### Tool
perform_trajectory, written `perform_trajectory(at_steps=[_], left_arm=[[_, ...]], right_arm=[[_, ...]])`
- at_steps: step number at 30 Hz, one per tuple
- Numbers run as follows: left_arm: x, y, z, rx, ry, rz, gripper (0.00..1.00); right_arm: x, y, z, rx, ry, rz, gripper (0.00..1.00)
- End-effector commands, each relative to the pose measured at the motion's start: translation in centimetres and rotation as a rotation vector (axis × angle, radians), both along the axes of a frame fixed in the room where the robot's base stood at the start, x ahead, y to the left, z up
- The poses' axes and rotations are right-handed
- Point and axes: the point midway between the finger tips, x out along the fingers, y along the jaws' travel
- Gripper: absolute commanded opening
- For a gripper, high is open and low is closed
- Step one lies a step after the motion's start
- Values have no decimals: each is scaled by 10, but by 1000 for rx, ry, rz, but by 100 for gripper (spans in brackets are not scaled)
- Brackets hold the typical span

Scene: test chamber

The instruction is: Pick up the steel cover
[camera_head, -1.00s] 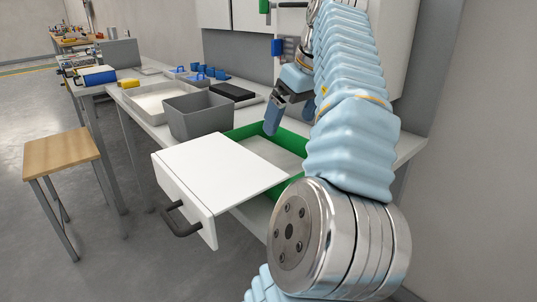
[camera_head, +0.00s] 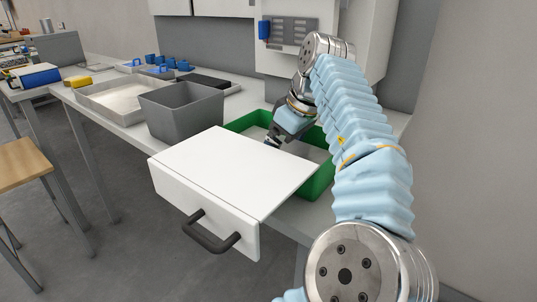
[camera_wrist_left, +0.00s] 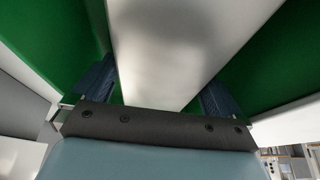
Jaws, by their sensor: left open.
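My left gripper (camera_head: 273,141) reaches down into the green-walled crate (camera_head: 318,183) on the bench. In the left wrist view its two blue fingers (camera_wrist_left: 156,88) stand wide apart with nothing gripped. A pale grey, smooth surface (camera_wrist_left: 160,50) lies beyond and between the fingers, with green walls on both sides. I cannot tell whether this surface is the crate floor or the steel cover. No steel cover can be clearly made out in the head view; the white box and my arm hide part of the crate. My right gripper is not in view.
A white box with a dark handle (camera_head: 211,235) stands in front of the crate. A grey bin (camera_head: 182,112) is left of it, with a shallow tray (camera_head: 97,91) and blue cups (camera_head: 170,63) farther back. A wall cabinet hangs behind. A wooden stool (camera_head: 22,163) stands at left.

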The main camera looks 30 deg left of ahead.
Motion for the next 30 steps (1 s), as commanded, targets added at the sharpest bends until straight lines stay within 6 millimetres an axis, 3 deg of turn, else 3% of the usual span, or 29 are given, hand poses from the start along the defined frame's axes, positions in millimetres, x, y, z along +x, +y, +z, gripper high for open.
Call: perform_trajectory(at_steps=[6,16,24,30], left_arm=[[0,-1,1,0,0,0,100],[0,0,1,1,-1,0,54],[0,0,4,1,-1,0,54],[0,0,25,0,-2,-3,54]], right_arm=[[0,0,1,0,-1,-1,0],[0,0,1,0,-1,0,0],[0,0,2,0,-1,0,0],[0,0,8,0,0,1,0]])
